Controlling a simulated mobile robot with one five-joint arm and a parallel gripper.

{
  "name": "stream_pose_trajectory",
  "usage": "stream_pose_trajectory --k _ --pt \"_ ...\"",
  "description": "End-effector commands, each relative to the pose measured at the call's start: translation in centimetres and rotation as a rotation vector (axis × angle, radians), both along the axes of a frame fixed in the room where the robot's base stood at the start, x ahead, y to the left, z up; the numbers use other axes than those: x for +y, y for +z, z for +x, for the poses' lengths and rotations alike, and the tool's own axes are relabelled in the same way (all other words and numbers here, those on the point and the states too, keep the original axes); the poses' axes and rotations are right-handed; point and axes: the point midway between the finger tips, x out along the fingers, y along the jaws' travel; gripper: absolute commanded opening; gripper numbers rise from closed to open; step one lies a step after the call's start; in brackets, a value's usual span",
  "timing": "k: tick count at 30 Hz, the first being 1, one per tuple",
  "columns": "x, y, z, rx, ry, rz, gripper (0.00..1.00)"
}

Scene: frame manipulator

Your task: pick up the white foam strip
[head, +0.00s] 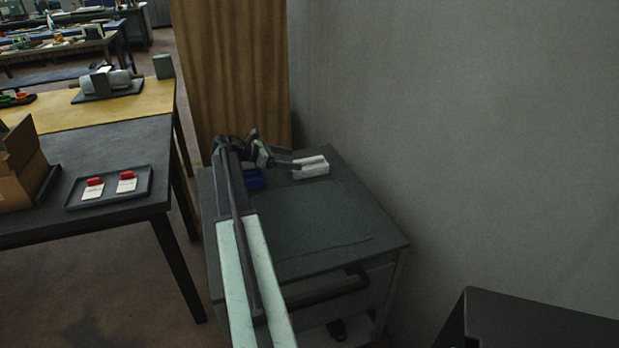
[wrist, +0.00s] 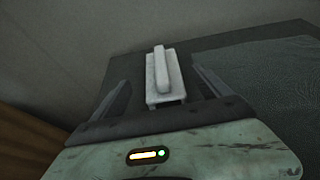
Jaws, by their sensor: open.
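The white foam strip (wrist: 161,70) shows in the wrist view as a narrow pale bar lying lengthwise on top of a wider white block (wrist: 178,82). In the head view the white piece (head: 311,167) sits at the back of the dark cabinet top, near the wall; strip and block are hard to tell apart there. My gripper (wrist: 161,88) is open, with one finger on each side of the white block and a gap on both sides. In the head view my gripper (head: 292,161) is just left of the white piece, its far finger partly hidden.
The dark cabinet top (head: 320,222) has a flat mat in front with clear room. A blue item (head: 252,180) lies left, partly behind my arm. A grey wall (head: 460,120) and a brown curtain (head: 235,70) stand close behind. A table with a tray (head: 110,188) is left.

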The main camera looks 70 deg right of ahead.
Motion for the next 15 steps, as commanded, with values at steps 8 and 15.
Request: stream_pose_trajectory --k 8,15 --pt "-1.0 -0.7 -2.2 -0.001 -0.022 0.0 0.87" --pt "-2.2 -1.4 -3.5 -0.003 -0.021 0.0 0.87"
